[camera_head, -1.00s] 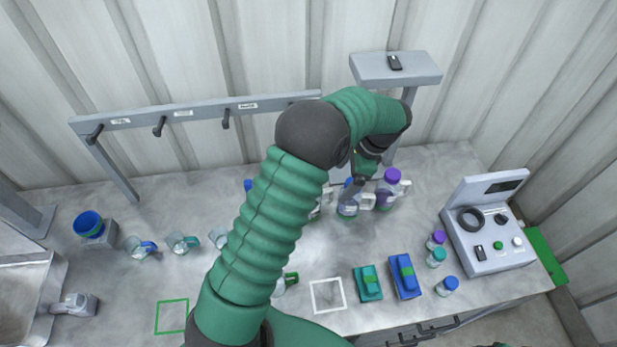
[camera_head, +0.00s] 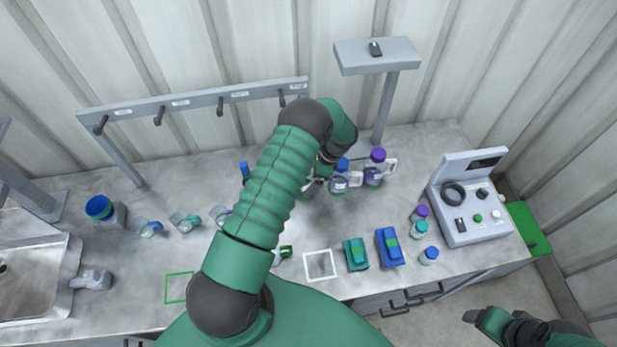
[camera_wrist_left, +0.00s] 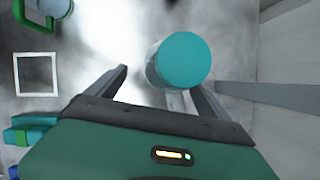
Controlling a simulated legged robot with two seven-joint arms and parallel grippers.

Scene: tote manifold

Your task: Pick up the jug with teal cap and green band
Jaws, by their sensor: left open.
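In the left wrist view a jug with a round teal cap (camera_wrist_left: 185,60) is seen from above, close to my left gripper (camera_wrist_left: 160,77). The cap lies beyond and partly between the fingertips, nearer the right finger. The fingers are apart and nothing is held. A pale part of the jug shows below the cap; I cannot make out its green band. In the head view my left arm hides most of this jug and most of the gripper. Part of my right arm's end (camera_head: 492,321) shows at the lower right; its fingers are unclear.
A blue-capped jug (camera_head: 339,182) and a purple-capped jug (camera_head: 374,172) stand just right of the gripper. A raised shelf (camera_head: 378,56) on a post stands behind them. A hook rail (camera_head: 190,102) runs along the back.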

